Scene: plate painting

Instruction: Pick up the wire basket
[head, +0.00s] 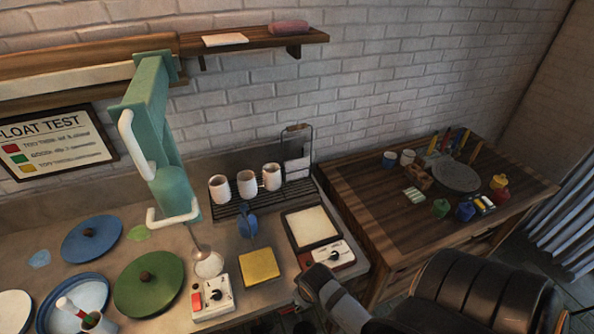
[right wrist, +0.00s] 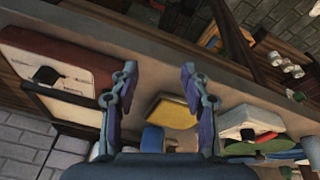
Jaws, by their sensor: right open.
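The wire basket (head: 298,158) stands upright at the back of the counter, against the brick wall, in the head view. It is a thin dark wire frame with a wooden grip on top and pale contents I cannot identify. I cannot make it out in the right wrist view. My right gripper (right wrist: 158,82) is open and empty, its two purple fingers apart above the counter's front edge. My right arm shows low in the head view, well in front of the basket. My left gripper is not in view.
Three white cups (head: 246,184) on a dark rack (head: 262,202) stand left of the basket. A framed pale panel (head: 311,227), yellow sponge-like block (head: 259,266) and switch box (head: 212,298) lie nearer. A teal fixture (head: 160,130) overhangs the left. A wooden table (head: 350,205) stands right.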

